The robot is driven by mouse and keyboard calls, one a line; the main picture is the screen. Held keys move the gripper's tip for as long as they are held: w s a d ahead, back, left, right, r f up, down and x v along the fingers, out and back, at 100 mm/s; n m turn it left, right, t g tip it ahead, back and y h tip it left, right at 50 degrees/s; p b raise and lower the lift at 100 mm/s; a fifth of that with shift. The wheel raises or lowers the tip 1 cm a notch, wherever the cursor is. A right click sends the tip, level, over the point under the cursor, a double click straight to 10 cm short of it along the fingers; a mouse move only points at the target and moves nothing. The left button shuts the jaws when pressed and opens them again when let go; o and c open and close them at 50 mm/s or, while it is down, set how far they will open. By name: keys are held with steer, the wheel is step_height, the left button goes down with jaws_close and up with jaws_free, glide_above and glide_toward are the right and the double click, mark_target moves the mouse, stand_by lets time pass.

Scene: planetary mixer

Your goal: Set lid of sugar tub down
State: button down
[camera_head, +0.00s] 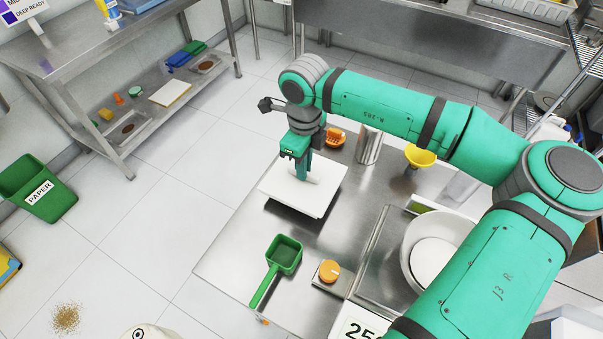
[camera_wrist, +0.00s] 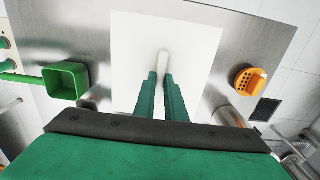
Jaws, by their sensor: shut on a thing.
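The lid of the sugar tub (camera_head: 318,199) is a white square plate with a raised bar handle in its middle. It is over the steel table, near the table's far left edge. The lid also shows in the wrist view (camera_wrist: 200,40), centred under the fingers. My gripper (camera_head: 302,174) points down and is shut on the lid's handle (camera_wrist: 163,62). I cannot tell whether the lid touches the table or hangs just above it. The sugar tub cannot be picked out for certain.
A green scoop (camera_head: 285,253) and an orange knob (camera_head: 329,271) are nearer on the steel table (camera_head: 230,255). An orange slotted object (camera_head: 336,138), a metal cylinder (camera_head: 369,146) and a yellow funnel (camera_head: 420,157) stand beyond the lid. A white bowl (camera_head: 408,262) is right. Table between lid and scoop is bare.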

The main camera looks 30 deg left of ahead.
steer(key=shift+w+a+f, duration=0.1)
steer(key=shift+a+f, duration=0.2)
steer(key=shift+f, duration=0.05)
steer(key=shift+w+a+f, duration=0.1)
steer(key=shift+a+f, duration=0.1)
steer(key=shift+f, duration=1.6)
steer(key=shift+f, duration=0.15)
steer(key=c, duration=1.8)
jaws_free()
step_height(320, 180, up, 12)
steer(key=shift+r, duration=0.15)
steer(key=shift+w, duration=0.1)
